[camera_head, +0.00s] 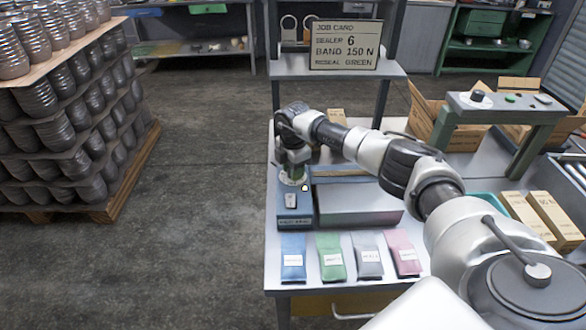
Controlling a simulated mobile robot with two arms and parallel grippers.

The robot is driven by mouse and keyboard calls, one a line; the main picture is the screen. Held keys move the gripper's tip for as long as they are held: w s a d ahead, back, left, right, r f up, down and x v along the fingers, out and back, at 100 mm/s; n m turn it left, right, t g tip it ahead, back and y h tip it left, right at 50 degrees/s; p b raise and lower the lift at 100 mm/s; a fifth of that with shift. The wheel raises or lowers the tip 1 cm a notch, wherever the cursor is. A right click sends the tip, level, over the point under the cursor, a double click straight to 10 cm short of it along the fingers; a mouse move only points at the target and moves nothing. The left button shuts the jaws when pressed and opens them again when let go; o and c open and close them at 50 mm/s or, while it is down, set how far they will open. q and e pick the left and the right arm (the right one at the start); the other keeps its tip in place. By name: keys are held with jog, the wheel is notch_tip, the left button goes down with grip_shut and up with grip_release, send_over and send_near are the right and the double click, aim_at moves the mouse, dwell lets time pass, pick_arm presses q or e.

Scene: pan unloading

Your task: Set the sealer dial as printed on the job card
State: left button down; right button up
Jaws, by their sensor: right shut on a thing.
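The job card (345,45) stands on the shelf behind the bench and reads "SEALER 6, BAND 150 N, RESEAL GREEN". The sealer (294,209) is a low blue unit with a long grey body (358,204) at the bench's left side. Its dial (287,180) has a pale round plate, mostly covered by my right gripper (294,176). My right gripper points down and is shut on the dial knob. The knob's setting is hidden. My left gripper is not in view.
Blue (293,272), green (331,268), grey (369,268) and pink (404,265) labelled pouches lie along the bench front. A green-legged stand (515,106), open cartons (425,108) and boxes are at the right. Stacked cans on a pallet (115,195) stand left, with clear floor between.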

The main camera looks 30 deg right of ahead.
jog(key=o, duration=0.9)
jog(key=shift+r, duration=0.1)
notch_tip(320, 180, up, 11)
jog(key=shift+f+b, duration=0.15)
jog(key=shift+b, duration=1.1)
